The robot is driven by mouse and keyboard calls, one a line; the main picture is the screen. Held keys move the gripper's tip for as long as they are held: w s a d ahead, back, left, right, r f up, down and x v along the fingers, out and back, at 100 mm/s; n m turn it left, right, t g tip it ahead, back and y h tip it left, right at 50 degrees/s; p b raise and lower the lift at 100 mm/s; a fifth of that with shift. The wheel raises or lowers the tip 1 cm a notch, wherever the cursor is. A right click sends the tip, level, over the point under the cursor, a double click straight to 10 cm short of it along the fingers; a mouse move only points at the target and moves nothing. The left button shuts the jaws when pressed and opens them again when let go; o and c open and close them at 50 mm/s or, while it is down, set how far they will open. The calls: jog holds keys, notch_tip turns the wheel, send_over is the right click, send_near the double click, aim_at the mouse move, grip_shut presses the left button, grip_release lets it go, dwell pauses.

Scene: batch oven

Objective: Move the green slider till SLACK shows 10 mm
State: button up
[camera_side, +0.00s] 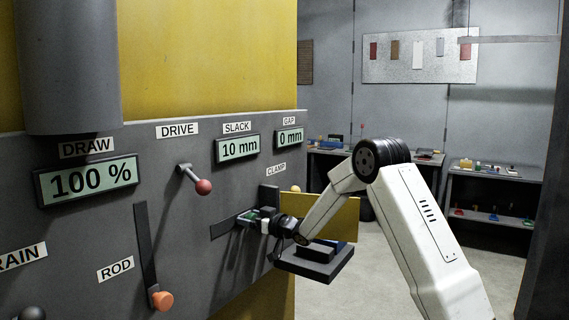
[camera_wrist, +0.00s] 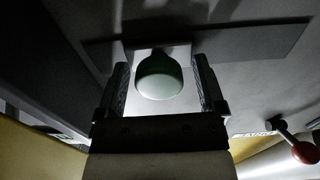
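The SLACK display (camera_side: 238,148) reads 10 mm. The green slider knob (camera_side: 246,217) sits on a short slot (camera_side: 222,229) in the grey panel, partly hidden by my gripper in the side view. In the wrist view the green knob (camera_wrist: 159,76) is between the two fingers of my gripper (camera_wrist: 162,85). A gap shows on each side of the knob, so the fingers are open around it and do not appear to touch it.
The DRIVE lever with a red ball (camera_side: 203,187) sticks out left of the slot. The ROD lever with an orange knob (camera_side: 162,300) is lower left. The DRAW display (camera_side: 88,181) reads 100 % and the GAP display (camera_side: 289,138) 0 mm. A dark tray (camera_side: 312,265) is below my gripper.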

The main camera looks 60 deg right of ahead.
jog(key=shift+s, duration=0.1)
jog(key=s, duration=0.7)
jog(key=shift+s, duration=0.3)
dwell(0.3)
jog(key=s+a+f+m+g+h, duration=0.15)
jog(key=s+a+f+g, duration=0.25)
jog(key=a+f+g, duration=0.5)
jog(key=s+a+f+g, duration=0.2)
jog(key=s+a+g, duration=0.1)
jog(key=s+a, duration=0.4)
jog(key=s+a+f+n+g+y, duration=0.1)
jog(key=s+a+f+g, duration=0.1)
jog(key=s+a, duration=0.6)
jog(key=shift+s+g, duration=0.7)
jog(key=shift+s, duration=0.25)
jog(key=shift+f+n+y, duration=0.1)
jog(key=shift+n+y, duration=0.15)
dwell(2.1)
